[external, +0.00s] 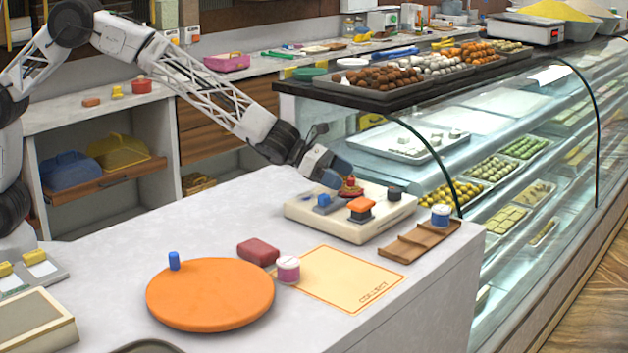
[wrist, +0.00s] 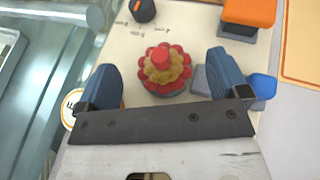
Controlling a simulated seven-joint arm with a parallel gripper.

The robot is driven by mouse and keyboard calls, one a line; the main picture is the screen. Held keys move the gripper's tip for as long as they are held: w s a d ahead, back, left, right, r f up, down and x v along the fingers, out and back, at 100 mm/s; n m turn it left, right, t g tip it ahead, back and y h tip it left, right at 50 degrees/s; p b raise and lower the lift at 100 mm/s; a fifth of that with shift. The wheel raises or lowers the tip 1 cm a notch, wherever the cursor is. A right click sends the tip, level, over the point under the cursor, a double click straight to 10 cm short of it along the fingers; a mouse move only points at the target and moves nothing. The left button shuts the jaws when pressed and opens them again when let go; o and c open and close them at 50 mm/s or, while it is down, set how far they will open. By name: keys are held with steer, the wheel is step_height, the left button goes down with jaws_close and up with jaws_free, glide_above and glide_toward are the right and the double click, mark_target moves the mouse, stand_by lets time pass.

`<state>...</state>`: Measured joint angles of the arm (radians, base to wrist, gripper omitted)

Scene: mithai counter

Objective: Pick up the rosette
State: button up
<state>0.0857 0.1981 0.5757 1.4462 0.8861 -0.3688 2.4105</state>
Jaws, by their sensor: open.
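The rosette (wrist: 163,68), a scalloped red and yellow piece with a red knob on top, sits on the cream board (external: 300,215) with printed marks. It also shows in the external view (external: 351,189), partly hidden by my gripper. My gripper (wrist: 164,78) is open, with one blue finger on each side of the rosette and visible gaps to both. In the external view my gripper (external: 335,172) is low over the board. Whether the fingers are down at the rosette's height I cannot tell.
The board also holds an orange-topped block (external: 360,206), a blue block (external: 326,204) and a dark knob (external: 394,193). A brown wooden tray (external: 408,250) stands to the right, beside the glass display case (external: 540,130). An orange disc (external: 210,295) and a collect mat (external: 345,275) lie nearer the camera.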

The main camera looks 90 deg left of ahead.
mark_target(357, 191)
steer(key=shift+w, duration=0.15)
steer(key=shift+x, duration=2.45)
steer(key=shift+f, duration=0.1)
steer(key=c, duration=1)
